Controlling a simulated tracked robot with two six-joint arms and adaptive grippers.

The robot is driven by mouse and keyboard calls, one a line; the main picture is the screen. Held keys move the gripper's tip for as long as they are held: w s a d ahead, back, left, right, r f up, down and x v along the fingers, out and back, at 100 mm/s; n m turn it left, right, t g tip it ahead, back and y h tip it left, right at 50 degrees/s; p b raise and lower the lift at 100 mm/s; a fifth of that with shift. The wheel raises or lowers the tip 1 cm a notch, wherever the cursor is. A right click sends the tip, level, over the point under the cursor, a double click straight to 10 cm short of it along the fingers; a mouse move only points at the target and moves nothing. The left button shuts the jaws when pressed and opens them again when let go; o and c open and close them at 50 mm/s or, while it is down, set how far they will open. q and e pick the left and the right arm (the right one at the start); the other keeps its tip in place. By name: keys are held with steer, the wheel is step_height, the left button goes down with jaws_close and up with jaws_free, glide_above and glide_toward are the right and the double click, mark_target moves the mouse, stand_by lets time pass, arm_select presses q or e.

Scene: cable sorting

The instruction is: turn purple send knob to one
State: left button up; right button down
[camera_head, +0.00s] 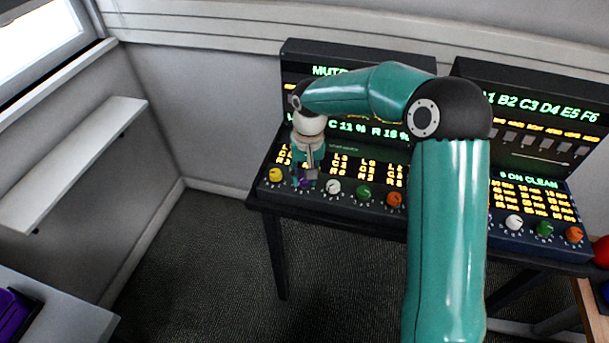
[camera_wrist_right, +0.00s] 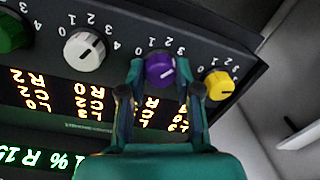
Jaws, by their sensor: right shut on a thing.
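The purple knob (camera_head: 304,183) is in the front row of the left console, between the yellow knob (camera_head: 275,174) and the white knob (camera_head: 333,186). My right gripper (camera_head: 308,176) comes down onto it from above and partly hides it. In the right wrist view the purple knob (camera_wrist_right: 159,69) sits between the two fingers of my right gripper (camera_wrist_right: 163,78), which are shut on it. Its pale pointer mark faces toward the lower right there. The numbers 0 to 3 show around it, partly hidden by the fingers. My left gripper is not in view.
A green knob (camera_head: 364,193) and an orange knob (camera_head: 394,199) continue the row. Lit displays stand behind. A second console (camera_head: 532,150) is at the right, with a red round thing (camera_head: 601,251) beside it. A white shelf (camera_head: 75,160) is on the left wall.

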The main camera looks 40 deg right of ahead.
steer(key=n, duration=0.3)
steer(key=shift+n, duration=0.4)
steer(key=n, duration=0.3)
steer(key=shift+w+r, duration=0.1)
steer(key=n+p, duration=0.1)
steer(key=n, duration=0.6)
steer(key=shift+g, duration=0.3)
steer(key=c, duration=0.8)
jaws_free()
step_height(320, 180, up, 12)
steer(key=shift+w+d, duration=0.25)
